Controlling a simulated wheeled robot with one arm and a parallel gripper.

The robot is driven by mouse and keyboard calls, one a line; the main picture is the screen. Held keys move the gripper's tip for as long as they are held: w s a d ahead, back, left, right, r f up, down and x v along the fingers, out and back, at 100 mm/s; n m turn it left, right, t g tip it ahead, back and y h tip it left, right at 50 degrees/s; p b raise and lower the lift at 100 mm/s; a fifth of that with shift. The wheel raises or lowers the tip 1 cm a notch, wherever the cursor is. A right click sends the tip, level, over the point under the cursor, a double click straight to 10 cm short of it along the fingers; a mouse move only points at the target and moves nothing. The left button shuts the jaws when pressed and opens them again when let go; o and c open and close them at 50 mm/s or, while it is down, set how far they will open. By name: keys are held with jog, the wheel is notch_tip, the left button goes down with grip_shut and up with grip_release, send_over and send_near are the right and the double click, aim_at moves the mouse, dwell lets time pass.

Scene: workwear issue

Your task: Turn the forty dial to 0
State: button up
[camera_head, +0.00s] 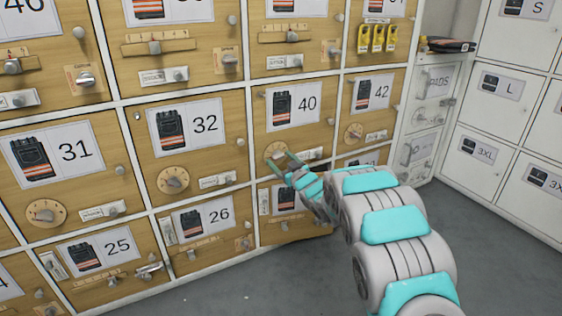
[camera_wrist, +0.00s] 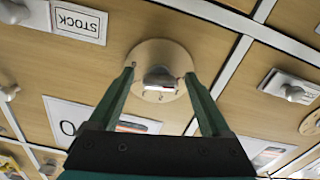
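The forty dial (camera_head: 276,150) is a round pale wooden disc with a grey knob, low on the wooden door marked 40 (camera_head: 294,104). In the wrist view the dial (camera_wrist: 143,53) appears upside down, with its knob (camera_wrist: 160,78) at the centre. My gripper (camera_head: 289,162) is at the dial. In the wrist view my gripper (camera_wrist: 159,74) is open, its two green fingers on either side of the knob, with gaps showing between. I cannot tell whether the tips reach as deep as the knob. The dial's marks are mostly too small to read.
A STOCK slider plate (camera_wrist: 80,22) sits beside the dial on the same door. Similar dials are on door 32 (camera_head: 173,180), door 31 (camera_head: 46,212) and door 42 (camera_head: 353,133). White lockers (camera_head: 500,90) stand at right. The grey floor (camera_head: 450,260) is clear.

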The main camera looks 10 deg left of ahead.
jog(key=shift+s, duration=0.1)
jog(key=v, duration=0.7)
jog(key=shift+s+d+p, duration=0.2)
jog(key=shift+s+p, duration=0.1)
jog(key=shift+p, duration=0.1)
jog(key=s+d+r+m+g+h+p, duration=0.3)
jog(key=s+d+r+h, duration=0.15)
jog(key=s+d, duration=0.45)
jog(key=s+d+r+m+g+h+p, duration=0.3)
jog(key=s+d+h, duration=0.35)
jog(key=d, duration=0.55)
jog(key=s+r+m+g+p, duration=0.1)
jog(key=s+g, duration=0.2)
jog(key=s, duration=1.1)
jog(key=s+r+m+g+p, duration=0.1)
jog(key=s+g, duration=0.3)
jog(key=s, duration=1.1)
jog(key=s+r+m+g+y+p, duration=0.1)
jog(key=s+r+g+p, duration=0.1)
jog(key=s, duration=1.2)
jog(key=shift+s+a+r+g+p, duration=0.3)
jog(key=shift+a+g+p, duration=0.15)
jog(key=shift+g+p, duration=0.35)
